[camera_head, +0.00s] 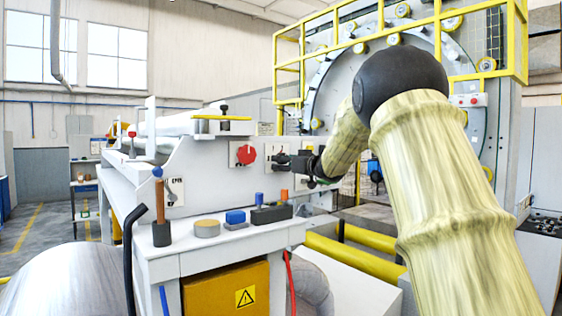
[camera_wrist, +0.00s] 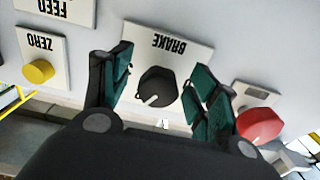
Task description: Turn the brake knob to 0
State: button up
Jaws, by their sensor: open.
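The black round brake knob (camera_wrist: 157,86) sits on a white plate (camera_wrist: 168,44) whose BRAKE label is upside down in the wrist view. A white pointer line on the knob points to its lower left there. In the head view, my gripper (camera_head: 284,161) is at the side panel of the white machine (camera_head: 215,180) and hides the knob.
A red knob (camera_wrist: 260,125) lies close beyond the right finger. A yellow ZERO button (camera_wrist: 39,71) and a FEED plate (camera_wrist: 60,8) are at left.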

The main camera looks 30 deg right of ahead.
jog(key=shift+w+a+r, duration=0.15)
jog(key=shift+w+r, duration=0.05)
jog(key=shift+w, duration=0.3)
jog(key=shift+s+r, duration=0.3)
jog(key=shift+s, duration=0.1)
jog(key=shift+c, duration=1.4)
jog(key=shift+s+r, duration=0.15)
jog(key=shift+s, duration=0.15)
jog(key=c, duration=0.7)
jog(key=shift+c, duration=0.2)
